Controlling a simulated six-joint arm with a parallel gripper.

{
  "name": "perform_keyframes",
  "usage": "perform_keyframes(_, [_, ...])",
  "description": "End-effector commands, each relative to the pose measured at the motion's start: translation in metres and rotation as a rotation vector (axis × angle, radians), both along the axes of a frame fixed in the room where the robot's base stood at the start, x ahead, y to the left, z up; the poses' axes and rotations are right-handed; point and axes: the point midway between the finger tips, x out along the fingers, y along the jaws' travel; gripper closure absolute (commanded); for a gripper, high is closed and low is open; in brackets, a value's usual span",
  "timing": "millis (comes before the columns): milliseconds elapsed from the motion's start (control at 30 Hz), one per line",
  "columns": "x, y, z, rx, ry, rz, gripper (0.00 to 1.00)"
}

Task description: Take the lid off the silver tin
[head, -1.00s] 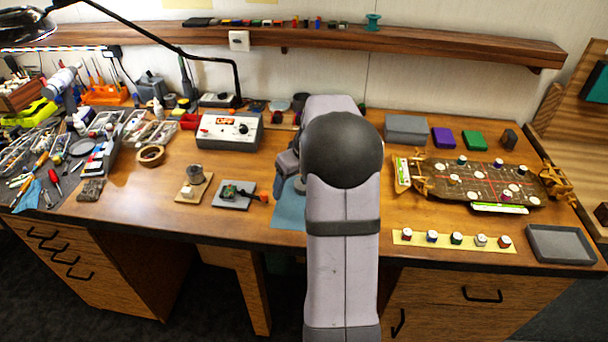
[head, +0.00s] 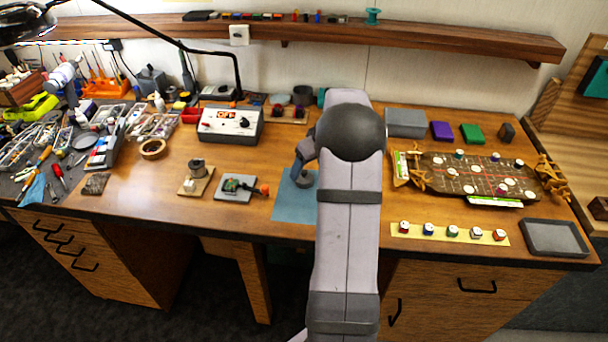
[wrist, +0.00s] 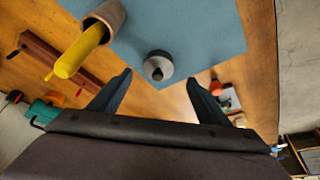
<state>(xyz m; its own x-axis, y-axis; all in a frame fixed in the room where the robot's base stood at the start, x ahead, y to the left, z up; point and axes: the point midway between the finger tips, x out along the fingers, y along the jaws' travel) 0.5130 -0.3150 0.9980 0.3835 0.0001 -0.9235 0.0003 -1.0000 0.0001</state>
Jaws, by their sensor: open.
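The silver tin (wrist: 158,66) stands on the blue mat in the wrist view, seen from above, with a dark round knob on its lid. In the head view, my arm hides most of the gripper.
The blue mat (head: 287,209) lies on the wooden bench. A brownish cup (wrist: 106,15) with a yellow object (wrist: 80,50) shows left of the tin. A grey plate with a small part (head: 236,188) and a board with a metal cylinder (head: 197,179) sit left of the mat.

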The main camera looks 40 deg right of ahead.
Motion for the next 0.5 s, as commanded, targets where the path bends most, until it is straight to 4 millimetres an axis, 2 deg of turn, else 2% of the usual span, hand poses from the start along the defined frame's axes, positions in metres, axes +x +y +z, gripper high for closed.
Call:
perform_keyframes(300, [0.014, -0.002, -0.029, 0.002, 0.002, 0.001, 0.30])
perform_keyframes(500, [0.018, -0.003, -0.040, -0.001, 0.001, 0.000, 0.30])
